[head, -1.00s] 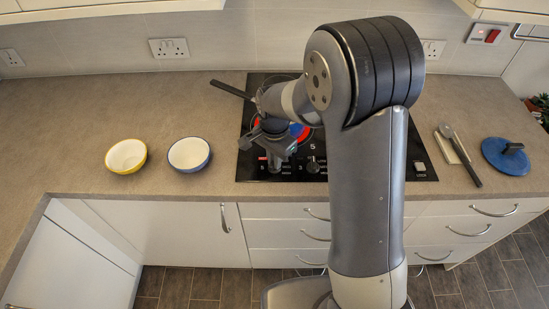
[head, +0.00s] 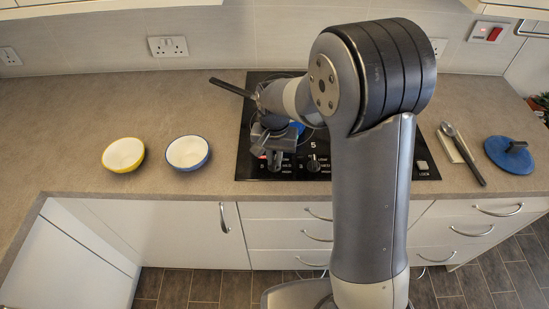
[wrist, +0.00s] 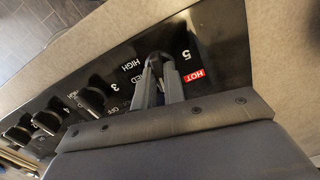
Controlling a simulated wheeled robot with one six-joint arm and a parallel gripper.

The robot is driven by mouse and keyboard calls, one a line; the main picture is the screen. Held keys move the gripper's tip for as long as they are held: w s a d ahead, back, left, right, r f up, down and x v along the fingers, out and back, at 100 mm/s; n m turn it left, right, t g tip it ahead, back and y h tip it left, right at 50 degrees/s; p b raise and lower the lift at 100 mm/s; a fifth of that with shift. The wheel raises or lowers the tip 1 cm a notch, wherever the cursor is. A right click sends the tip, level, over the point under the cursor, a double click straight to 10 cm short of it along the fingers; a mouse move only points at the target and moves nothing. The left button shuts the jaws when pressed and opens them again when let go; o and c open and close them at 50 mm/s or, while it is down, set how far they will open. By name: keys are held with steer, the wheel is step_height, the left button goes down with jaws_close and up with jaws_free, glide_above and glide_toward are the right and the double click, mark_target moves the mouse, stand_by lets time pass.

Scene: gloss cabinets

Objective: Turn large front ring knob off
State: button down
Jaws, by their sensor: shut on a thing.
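The black hob (head: 400,165) has a row of knobs along its front strip. My gripper (head: 275,152) reaches down to the left one of the two knobs visible in the head view. In the wrist view my gripper's fingers (wrist: 158,72) are closed together on this knob, which they mostly hide. HIGH, MED and the number 5 are printed around it, and a red HOT light (wrist: 194,76) is lit beside it. A neighbouring knob (head: 313,163) is free; more black knobs (wrist: 92,98) show in the wrist view. The gripped knob's pointer is hidden.
A dark pan handle (head: 232,88) sticks out at the hob's back left. A yellow bowl (head: 123,155) and a blue bowl (head: 187,153) stand left on the counter. A spoon (head: 464,153) and a blue lid (head: 510,155) lie right. My arm hides part of the hob.

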mark_target(274, 160)
steer(key=shift+n, duration=1)
steer(key=c, duration=1.5)
jaws_free()
step_height(274, 160, up, 11)
steer(key=shift+f+b, duration=0.1)
steer(key=shift+b, duration=0.5)
steer(key=shift+f, duration=0.1)
